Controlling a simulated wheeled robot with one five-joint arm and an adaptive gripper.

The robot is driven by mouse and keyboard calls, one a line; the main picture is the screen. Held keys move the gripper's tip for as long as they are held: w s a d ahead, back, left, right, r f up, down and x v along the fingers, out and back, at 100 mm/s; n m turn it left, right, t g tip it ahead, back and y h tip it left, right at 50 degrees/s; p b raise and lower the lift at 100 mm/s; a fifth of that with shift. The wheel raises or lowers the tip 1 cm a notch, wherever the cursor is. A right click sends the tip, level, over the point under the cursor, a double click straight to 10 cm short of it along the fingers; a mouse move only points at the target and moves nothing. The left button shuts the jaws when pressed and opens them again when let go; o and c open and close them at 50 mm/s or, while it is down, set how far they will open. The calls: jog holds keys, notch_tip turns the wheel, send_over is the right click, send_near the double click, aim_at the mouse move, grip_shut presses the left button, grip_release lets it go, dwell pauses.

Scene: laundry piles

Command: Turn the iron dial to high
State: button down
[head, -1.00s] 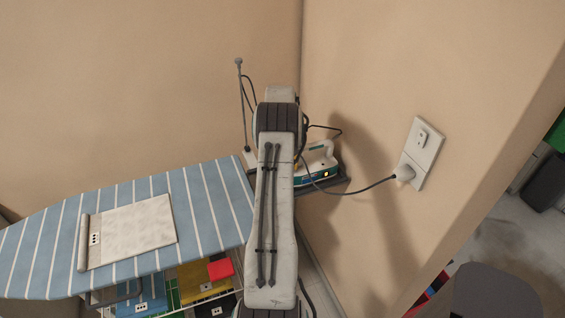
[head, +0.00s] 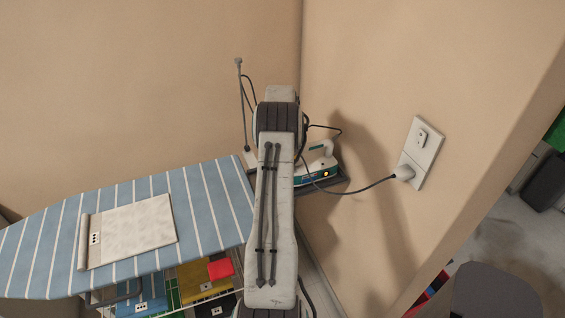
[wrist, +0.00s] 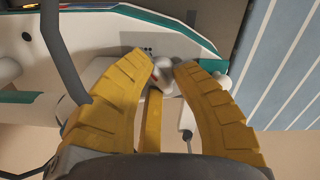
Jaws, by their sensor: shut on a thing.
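The iron (head: 315,171), white with a teal band and a small yellow light, rests at the right end of the ironing board, partly behind my arm. In the wrist view the iron's white and teal body (wrist: 105,32) fills the upper left. In the head view my gripper is hidden behind my arm.
The blue striped ironing board (head: 215,200) carries a folded pale cloth (head: 130,233). The iron's cord runs to a plug (head: 403,172) in the wall outlet (head: 421,147). A thin cord-holder rod (head: 243,105) stands behind the board. Coloured items lie on a rack below.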

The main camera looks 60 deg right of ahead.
jog(key=shift+m+b, duration=0.35)
jog(key=shift+m, duration=0.75)
jog(key=c, duration=0.9)
grip_release()
jog(key=shift+n, duration=0.3)
